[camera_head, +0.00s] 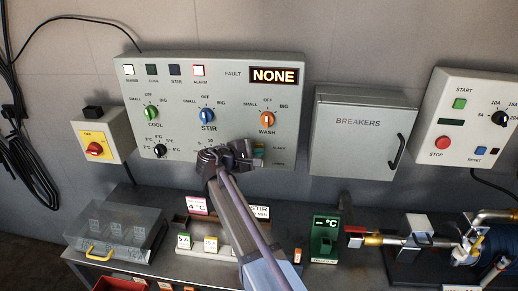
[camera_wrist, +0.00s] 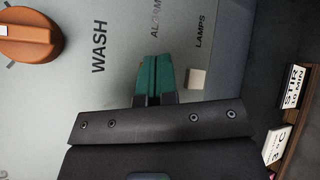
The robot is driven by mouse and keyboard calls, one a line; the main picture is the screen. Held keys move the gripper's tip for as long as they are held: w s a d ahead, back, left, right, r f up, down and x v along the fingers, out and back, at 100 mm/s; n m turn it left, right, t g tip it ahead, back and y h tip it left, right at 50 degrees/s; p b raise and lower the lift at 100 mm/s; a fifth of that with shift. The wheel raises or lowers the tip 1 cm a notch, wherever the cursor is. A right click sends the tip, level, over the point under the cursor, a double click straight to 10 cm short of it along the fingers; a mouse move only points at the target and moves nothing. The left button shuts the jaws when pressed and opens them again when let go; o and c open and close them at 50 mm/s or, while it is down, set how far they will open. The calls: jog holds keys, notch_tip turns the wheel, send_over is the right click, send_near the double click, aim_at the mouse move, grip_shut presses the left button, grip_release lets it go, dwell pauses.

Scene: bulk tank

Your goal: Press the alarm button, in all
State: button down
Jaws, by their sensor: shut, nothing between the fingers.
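The control panel (camera_head: 222,110) on the wall carries ALARM and LAMPS labels at its lower right. My gripper (camera_head: 258,151) is in front of that corner. In the wrist view my gripper (camera_wrist: 152,78) has its green fingertips together, holding nothing, right below the ALARM label (camera_wrist: 156,18). The alarm button is hidden behind the fingertips. Whether they touch it, I cannot tell. A cream button (camera_wrist: 196,79) shows below the LAMPS label, beside the fingertips. The fault display (camera_head: 274,76) reads NONE.
The orange WASH knob (camera_head: 267,119) is up and right of my gripper; it also shows in the wrist view (camera_wrist: 28,36). The breakers box (camera_head: 361,135) is to the right. Below are label cards (camera_head: 197,205) and a green °C unit (camera_head: 325,238) on the bench.

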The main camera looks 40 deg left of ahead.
jog(key=shift+w+a, duration=0.25)
jog(key=shift+w, duration=0.05)
dwell(0.4)
jog(key=shift+s+d, duration=0.55)
jog(key=shift+s, duration=0.15)
jog(key=s+d, duration=0.1)
jog(key=s, duration=0.1)
jog(key=s+d, duration=0.2)
dwell(0.5)
dwell(0.6)
